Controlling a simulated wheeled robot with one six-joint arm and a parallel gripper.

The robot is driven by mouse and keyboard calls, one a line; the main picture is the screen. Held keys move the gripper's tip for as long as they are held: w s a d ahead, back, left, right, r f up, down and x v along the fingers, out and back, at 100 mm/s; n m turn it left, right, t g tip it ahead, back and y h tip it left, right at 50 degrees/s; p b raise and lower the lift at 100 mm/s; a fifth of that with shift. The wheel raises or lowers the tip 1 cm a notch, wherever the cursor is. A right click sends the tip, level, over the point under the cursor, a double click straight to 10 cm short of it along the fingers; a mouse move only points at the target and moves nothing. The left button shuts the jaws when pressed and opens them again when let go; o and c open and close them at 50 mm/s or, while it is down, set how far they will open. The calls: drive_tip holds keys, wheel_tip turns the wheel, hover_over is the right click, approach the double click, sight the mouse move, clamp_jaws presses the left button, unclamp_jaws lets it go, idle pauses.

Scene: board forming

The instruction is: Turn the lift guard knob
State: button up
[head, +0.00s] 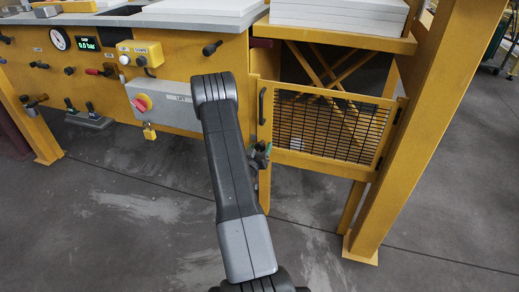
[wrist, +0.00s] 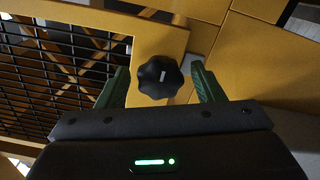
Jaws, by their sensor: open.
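The lift guard knob (wrist: 160,77), black and lobed with a white mark on its face, sits on the yellow frame in the wrist view. My gripper (wrist: 160,66) is open, with one green finger on each side of the knob. A gap shows between the knob and each finger, so I see no contact. In the head view my gripper (head: 260,156) is at the left edge of the yellow mesh guard (head: 335,165). I cannot make out the knob there, behind my gripper. The guard appears closed, and its mesh also shows in the wrist view (wrist: 55,75).
A grey box with a red knob (head: 141,103) is left of my arm. A black handle (head: 262,106) stands on the guard's left side, above my gripper. A thick yellow post (head: 425,110) rises at right. White boards (head: 340,14) are stacked above. The floor in front is clear.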

drive_tip(key=shift+w, duration=0.1)
drive_tip(key=c, duration=1)
drive_tip(key=shift+o, duration=0.2)
drive_tip(key=shift+n, duration=0.4)
drive_tip(key=n+b, duration=0.2)
drive_tip(key=n, duration=0.1)
drive_tip(key=n+b, duration=0.1)
drive_tip(key=n, duration=0.8)
drive_tip(key=shift+n, duration=0.4)
drive_tip(key=n, duration=0.4)
drive_tip(key=shift+p, duration=0.3)
drive_tip(key=shift+n, duration=0.3)
